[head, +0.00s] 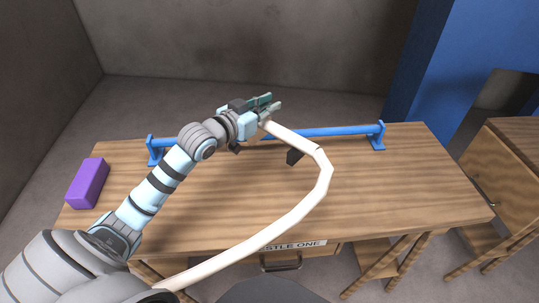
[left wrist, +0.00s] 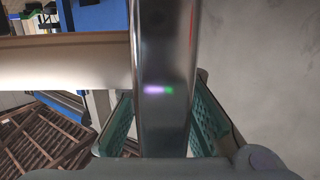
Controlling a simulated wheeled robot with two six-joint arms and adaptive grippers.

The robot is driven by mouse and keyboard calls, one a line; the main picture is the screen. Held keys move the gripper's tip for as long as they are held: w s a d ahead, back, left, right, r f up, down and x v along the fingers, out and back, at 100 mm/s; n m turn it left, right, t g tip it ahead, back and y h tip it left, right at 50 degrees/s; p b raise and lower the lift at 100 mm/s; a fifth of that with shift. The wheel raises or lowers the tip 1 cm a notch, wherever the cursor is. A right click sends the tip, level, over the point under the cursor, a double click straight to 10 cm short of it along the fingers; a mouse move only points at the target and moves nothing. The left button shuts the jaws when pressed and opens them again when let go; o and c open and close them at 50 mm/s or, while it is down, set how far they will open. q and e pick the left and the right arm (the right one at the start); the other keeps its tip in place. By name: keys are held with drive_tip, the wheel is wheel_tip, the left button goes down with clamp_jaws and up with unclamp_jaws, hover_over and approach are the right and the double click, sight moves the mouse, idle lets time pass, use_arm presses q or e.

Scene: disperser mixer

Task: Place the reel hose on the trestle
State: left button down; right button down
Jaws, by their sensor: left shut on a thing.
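The cream reel hose (head: 327,172) bends in a wide arc over the wooden trestle (head: 225,215), from my left gripper out to the right and back toward the lower left. My left gripper (head: 270,104) is above the trestle's back edge, near the blue rail. In the left wrist view, its teal fingers (left wrist: 165,105) stand either side of a shiny grey cylinder (left wrist: 165,65), seemingly the hose's end piece. The cream hose also crosses the left of that view (left wrist: 65,48). The hose's lower end is hidden behind my arm. My right gripper is not in view.
A blue rail (head: 340,132) on two brackets runs along the trestle's back. A purple block (head: 88,183) lies at its left end. A small dark block (head: 295,157) shows near the hose. Another wooden table (head: 512,150) and a blue column (head: 460,60) stand at right. The trestle's right part is clear.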

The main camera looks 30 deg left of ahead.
use_arm(q)
wheel_tip(320, 180, down, 12)
drive_tip(key=b, duration=0.3)
drive_tip(key=shift+f+b, duration=0.2)
drive_tip(key=shift+b, duration=0.2)
drive_tip(key=shift+r, duration=0.1)
drive_tip(key=c, duration=1.8)
unclamp_jaws()
drive_tip(key=p+v, duration=1.2)
drive_tip(key=p, duration=0.1)
